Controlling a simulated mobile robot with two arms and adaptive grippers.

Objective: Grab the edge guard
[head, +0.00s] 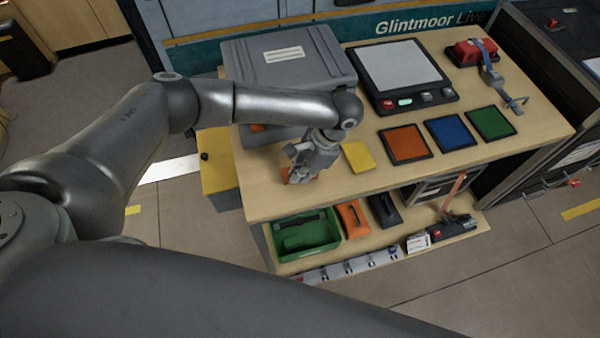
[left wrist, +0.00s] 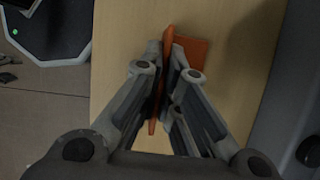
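An orange, L-shaped edge guard (left wrist: 192,50) stands on the wooden tabletop, with one flange between the fingers of my left gripper (left wrist: 166,60) in the left wrist view. The fingers are close against both sides of that flange. The other flange sticks out to the right beyond the fingertips. In the head view my left gripper (head: 303,166) points down at the table's near left part and hides most of the guard; only a little orange shows beneath it. My right gripper is not in view.
A grey case (head: 285,75) stands just behind my left gripper. A yellow pad (head: 358,157) lies close to its right, then orange (head: 405,145), blue (head: 450,133) and green (head: 491,123) squares. A scale-like device (head: 402,75) is behind them. A lower shelf holds a green bin (head: 306,234).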

